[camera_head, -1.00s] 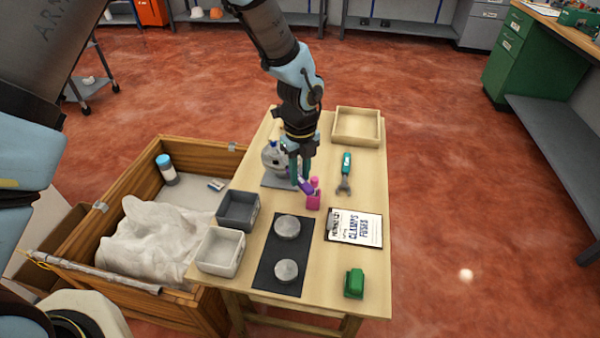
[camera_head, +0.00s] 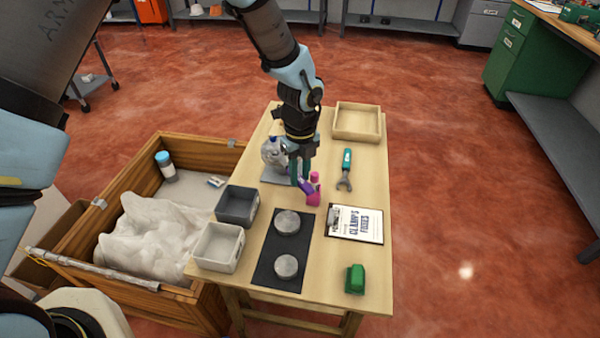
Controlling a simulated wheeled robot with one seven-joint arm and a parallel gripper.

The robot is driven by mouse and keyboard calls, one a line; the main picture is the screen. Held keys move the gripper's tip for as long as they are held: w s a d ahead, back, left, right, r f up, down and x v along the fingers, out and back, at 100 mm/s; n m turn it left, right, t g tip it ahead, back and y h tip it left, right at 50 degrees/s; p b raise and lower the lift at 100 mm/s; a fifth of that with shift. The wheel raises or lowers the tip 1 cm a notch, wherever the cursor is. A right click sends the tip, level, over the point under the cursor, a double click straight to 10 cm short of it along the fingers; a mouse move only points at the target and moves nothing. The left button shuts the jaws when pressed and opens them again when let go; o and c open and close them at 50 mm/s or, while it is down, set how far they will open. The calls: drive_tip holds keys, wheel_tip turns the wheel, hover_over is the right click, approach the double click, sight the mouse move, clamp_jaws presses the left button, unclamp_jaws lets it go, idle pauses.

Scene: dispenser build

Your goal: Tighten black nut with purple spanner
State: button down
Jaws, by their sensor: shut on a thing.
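My gripper (camera_head: 300,175) points down over the back middle of the table. It is shut on the purple spanner (camera_head: 306,186), which shows as a short slanted purple piece at the fingertips. The spanner overlaps a pink object (camera_head: 314,200) in this view; I cannot tell whether they touch. A pink top (camera_head: 314,176) shows just above the purple piece. A pale rounded dispenser-like body (camera_head: 271,152) stands just left of my gripper, partly hidden by it. I cannot make out the black nut.
A teal-handled spanner (camera_head: 345,170) lies right of my gripper. An empty wooden tray (camera_head: 357,136) is behind it. A clipboard (camera_head: 355,236), green object (camera_head: 355,279), black mat (camera_head: 268,262) with two metal discs, and two bins (camera_head: 237,221) stand nearer. A wooden crate (camera_head: 100,205) adjoins the left.

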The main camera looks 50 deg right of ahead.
drive_tip(key=shift+f, duration=0.2)
drive_tip(key=shift+a, duration=0.1)
drive_tip(key=shift+w+a+m+p, duration=0.2)
drive_tip(key=shift+a+m+p, duration=0.05)
drive_tip(key=shift+a+m, duration=0.35)
drive_tip(key=shift+w+a+m+p, duration=0.15)
drive_tip(key=shift+a+m+p, duration=0.1)
drive_tip(key=shift+a+m, duration=0.3)
drive_tip(key=shift+d, duration=0.1)
drive_tip(key=shift+w+a+m+p, duration=0.3)
drive_tip(key=shift+a+m+p, duration=0.05)
drive_tip(key=shift+a+m, duration=0.25)
drive_tip(key=shift+w+a+m+p, duration=0.3)
drive_tip(key=shift+a+m, duration=0.15)
drive_tip(key=shift+m, duration=0.1)
drive_tip(key=shift+a, duration=0.1)
